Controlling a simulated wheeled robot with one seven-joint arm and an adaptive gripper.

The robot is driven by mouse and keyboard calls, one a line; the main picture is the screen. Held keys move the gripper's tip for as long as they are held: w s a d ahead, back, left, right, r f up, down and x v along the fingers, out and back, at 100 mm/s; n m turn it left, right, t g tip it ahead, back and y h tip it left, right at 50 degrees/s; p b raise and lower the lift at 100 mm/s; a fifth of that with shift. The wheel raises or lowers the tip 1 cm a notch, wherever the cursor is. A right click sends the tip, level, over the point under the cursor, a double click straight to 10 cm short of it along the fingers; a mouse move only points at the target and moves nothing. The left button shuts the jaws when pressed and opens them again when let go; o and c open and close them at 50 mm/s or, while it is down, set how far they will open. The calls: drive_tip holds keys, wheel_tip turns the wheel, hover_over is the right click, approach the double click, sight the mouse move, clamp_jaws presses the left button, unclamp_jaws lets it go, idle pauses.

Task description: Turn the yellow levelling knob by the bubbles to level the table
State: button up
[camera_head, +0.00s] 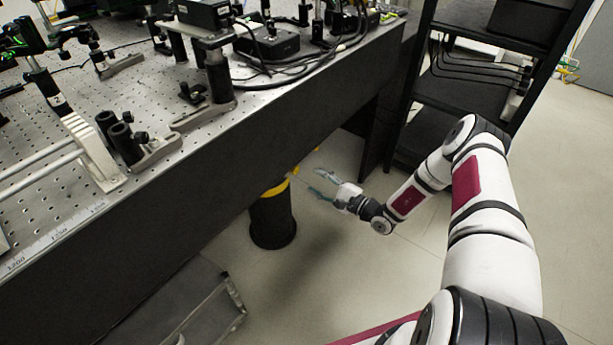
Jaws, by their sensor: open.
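The yellow levelling knob (276,188) shows as a yellow ring on top of a black cylindrical leg (272,222), under the front edge of the optical table (200,165). The table partly hides the knob's upper part. My gripper (317,184) is open and empty, just right of the knob, with its fingers pointing towards it. In this view the upper fingertip comes close to the knob, and I cannot tell whether it touches. The bubbles cannot be made out.
Optical mounts, posts and a black box (267,43) with cables crowd the perforated tabletop. A black shelf rack (425,130) stands behind my arm. A grey metal frame (215,310) lies low at the front left. The floor (330,260) right of the leg is clear.

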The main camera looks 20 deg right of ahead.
drive_tip(key=v, duration=0.4)
drive_tip(key=shift+s+d, duration=0.2)
drive_tip(key=shift+s, duration=0.15)
drive_tip(key=shift+s+d, duration=0.1)
